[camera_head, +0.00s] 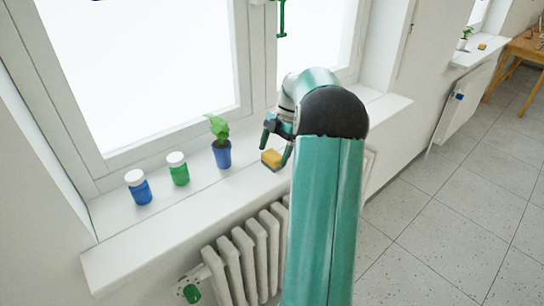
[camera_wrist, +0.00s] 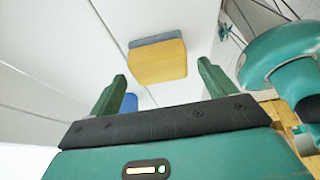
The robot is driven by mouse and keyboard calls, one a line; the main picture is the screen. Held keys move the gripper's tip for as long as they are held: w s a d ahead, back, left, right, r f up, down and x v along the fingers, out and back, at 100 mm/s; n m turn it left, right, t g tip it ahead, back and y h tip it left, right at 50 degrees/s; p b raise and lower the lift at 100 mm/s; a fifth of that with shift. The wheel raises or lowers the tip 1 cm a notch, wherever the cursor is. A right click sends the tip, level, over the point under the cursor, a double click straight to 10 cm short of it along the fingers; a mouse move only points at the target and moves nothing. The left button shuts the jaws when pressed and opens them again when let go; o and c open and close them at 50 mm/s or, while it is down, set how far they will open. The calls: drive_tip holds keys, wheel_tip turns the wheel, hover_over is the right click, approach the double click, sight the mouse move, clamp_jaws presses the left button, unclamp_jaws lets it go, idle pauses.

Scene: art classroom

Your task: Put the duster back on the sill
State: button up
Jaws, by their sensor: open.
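The duster (camera_head: 271,158), a yellow block with a grey backing, appears on the white window sill (camera_head: 240,184), close to its front edge. In the wrist view the duster (camera_wrist: 158,63) shows against a white surface just past my fingertips. My gripper (camera_head: 277,146) is open, its green fingers close over the duster in the head view. In the wrist view my gripper (camera_wrist: 161,72) has nothing clasped between its fingers. Part of the sill is hidden behind my arm, and I cannot tell whether the fingers touch the duster.
A potted plant (camera_head: 222,155) in a blue pot, a green jar (camera_head: 178,172) and a blue jar (camera_head: 139,191) stand left of the duster. A radiator (camera_head: 243,262) is below. Another sill (camera_head: 470,58) at the back right bears a small plant and a yellow block.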

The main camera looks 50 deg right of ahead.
drive_tip(key=v, duration=1)
drive_tip(key=a+r+m+h, duration=0.2)
drive_tip(key=a+r+m, duration=0.15)
drive_tip(key=a, duration=0.85)
drive_tip(key=a+r+m+h, duration=0.2)
drive_tip(key=a+r+m, duration=0.15)
drive_tip(key=a, duration=0.95)
drive_tip(key=s+a+f+m+t, duration=0.2)
drive_tip(key=s+a+m, duration=0.3)
drive_tip(key=s+a, duration=0.3)
drive_tip(key=s+a+f+m+t, duration=0.3)
drive_tip(key=s+a+f+m, duration=0.1)
drive_tip(key=s+a, duration=0.4)
drive_tip(key=shift+a+m+h, duration=0.3)
drive_tip(key=shift+a+m, duration=0.1)
drive_tip(key=shift+a, duration=0.4)
drive_tip(key=c, duration=0.9)
drive_tip(key=shift+d, duration=0.2)
drive_tip(key=shift+c, duration=0.6)
